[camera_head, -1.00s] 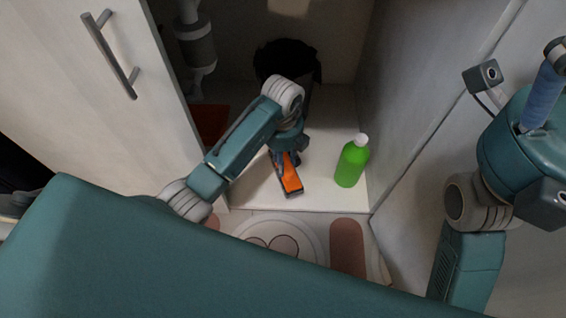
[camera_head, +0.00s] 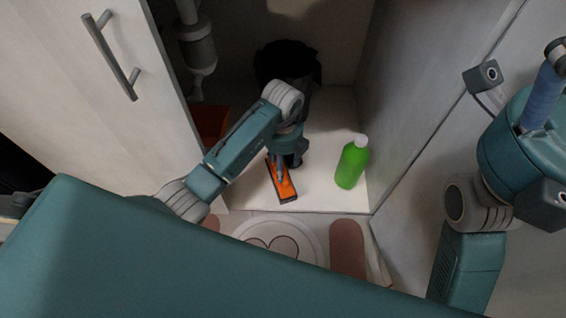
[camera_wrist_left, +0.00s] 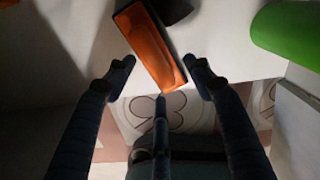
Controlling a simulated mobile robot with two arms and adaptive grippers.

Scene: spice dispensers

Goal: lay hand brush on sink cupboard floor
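The hand brush (camera_head: 285,184), orange with dark edges, lies on the pale sink cupboard floor (camera_head: 319,190) near its front edge. My left gripper (camera_head: 281,165) is over the brush's back end in the head view. In the left wrist view, the brush (camera_wrist_left: 150,45) appears beyond and between the spread fingers (camera_wrist_left: 160,72) of my left gripper, with gaps on both sides. That gripper looks open and empty. Part of my right gripper (camera_head: 544,85) shows at the right edge of the head view. It is cut off, so its opening cannot be seen.
A green bottle (camera_head: 351,166) with a white cap stands right of the brush. A dark bin (camera_head: 287,58) stands behind my left arm, and a red-orange item (camera_head: 211,122) is at the left. A drain pipe (camera_head: 196,45) hangs back left. A patterned mat (camera_head: 347,245) lies in front.

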